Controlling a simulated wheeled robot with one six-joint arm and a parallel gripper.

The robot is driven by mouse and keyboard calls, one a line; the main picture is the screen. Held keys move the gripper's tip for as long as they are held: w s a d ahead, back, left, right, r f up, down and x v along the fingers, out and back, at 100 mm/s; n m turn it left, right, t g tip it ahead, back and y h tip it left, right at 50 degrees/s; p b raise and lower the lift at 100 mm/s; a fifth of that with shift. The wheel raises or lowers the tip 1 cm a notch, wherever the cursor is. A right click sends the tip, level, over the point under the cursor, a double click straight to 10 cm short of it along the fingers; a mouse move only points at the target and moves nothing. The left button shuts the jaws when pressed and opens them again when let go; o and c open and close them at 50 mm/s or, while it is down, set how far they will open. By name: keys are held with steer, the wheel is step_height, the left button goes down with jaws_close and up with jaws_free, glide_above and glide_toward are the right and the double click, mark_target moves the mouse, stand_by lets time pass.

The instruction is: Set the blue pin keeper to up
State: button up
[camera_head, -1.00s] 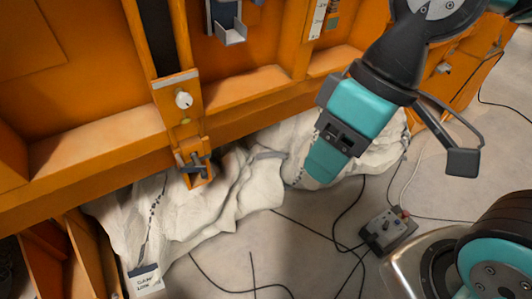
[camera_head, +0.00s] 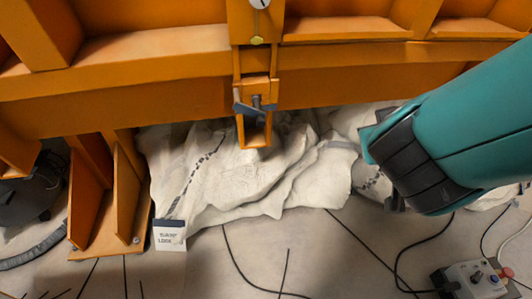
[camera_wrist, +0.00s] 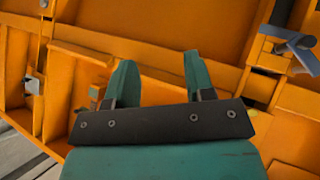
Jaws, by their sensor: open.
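A blue-grey pin keeper (camera_head: 255,109) sits across an orange bracket (camera_head: 256,131) hanging from the lower edge of the orange frame. A blue-grey keeper-like piece also shows at the upper right of the wrist view (camera_wrist: 299,53); I cannot tell if it is the same one. My gripper (camera_wrist: 158,75) is open, its two teal fingers apart with nothing between them. It points at the orange frame, to the left of that piece. In the head view my teal arm comes in from the right, well to the right of the keeper.
The orange frame (camera_head: 150,98) spans the top. White crumpled sheeting (camera_head: 240,175) hangs below it, with a small printed tag (camera_head: 169,238). A grey control box (camera_head: 472,280) stands at lower right, with dark cables across the floor. Orange ribs (camera_head: 90,200) stand at left.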

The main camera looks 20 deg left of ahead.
steer(key=s+a+f+n+t+y+b, duration=0.25)
steer(key=a+f+n+y+b, duration=0.2)
steer(key=a+f, duration=0.35)
steer(key=n+y+p, duration=0.5)
glide_toward(260, 125)
steer(key=shift+t, duration=0.35)
steer(key=x, duration=1.1)
steer(key=shift+w+a+f, duration=0.1)
steer(key=shift+w+f, duration=0.1)
steer(key=shift+w, duration=0.05)
steer(key=shift+c, duration=0.5)
jaws_close()
steer(key=shift+s+a+p, duration=0.1)
steer(key=shift+s+p, duration=0.05)
steer(key=shift+p, duration=0.15)
